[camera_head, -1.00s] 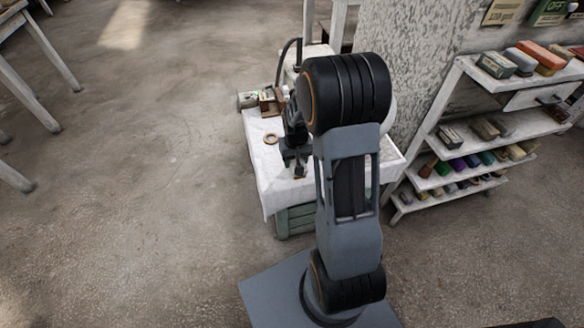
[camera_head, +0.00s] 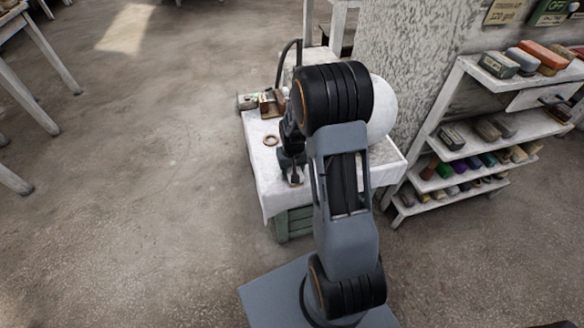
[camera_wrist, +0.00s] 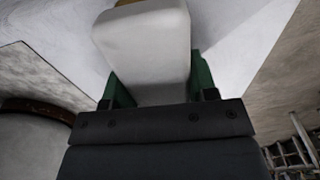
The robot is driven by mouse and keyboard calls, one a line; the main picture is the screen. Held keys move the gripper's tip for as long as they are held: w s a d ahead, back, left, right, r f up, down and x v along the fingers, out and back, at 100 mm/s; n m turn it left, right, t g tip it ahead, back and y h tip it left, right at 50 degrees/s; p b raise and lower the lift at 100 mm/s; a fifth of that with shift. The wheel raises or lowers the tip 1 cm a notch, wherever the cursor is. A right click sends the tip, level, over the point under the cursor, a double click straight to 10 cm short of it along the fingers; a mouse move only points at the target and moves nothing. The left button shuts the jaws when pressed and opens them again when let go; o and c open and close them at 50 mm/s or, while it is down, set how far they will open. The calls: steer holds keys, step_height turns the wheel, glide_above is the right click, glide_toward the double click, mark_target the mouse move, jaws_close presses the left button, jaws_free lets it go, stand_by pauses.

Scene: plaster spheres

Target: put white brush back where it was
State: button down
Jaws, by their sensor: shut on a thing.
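My gripper (camera_wrist: 160,88) is shut on the white brush (camera_wrist: 145,45), a pale block with a tan part at its far end in the wrist view. The green fingers press on its two sides. In the head view my gripper (camera_head: 293,176) is over the front part of the white-topped table (camera_head: 262,190). The brush is too small and too covered by my arm to make out there. I cannot tell whether it touches the tabletop.
A tan ring (camera_head: 271,140) lies on the table's left side, with small boxes (camera_head: 247,101) behind it. A large white sphere (camera_head: 384,108) stands partly behind my arm. A shelf rack (camera_head: 445,155) with blocks and brushes stands at the right.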

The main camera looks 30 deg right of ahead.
steer(key=shift+c, duration=2.1)
jaws_free()
step_height(320, 180, up, 12)
steer(key=p, duration=0.3)
steer(key=s+a+r+n+t, duration=0.1)
steer(key=s+a+r, duration=0.3)
steer(key=s, duration=0.3)
steer(key=s+a+r+n+t, duration=0.1)
steer(key=s+a+r, duration=0.4)
steer(key=s, duration=0.3)
steer(key=shift+v, duration=0.9)
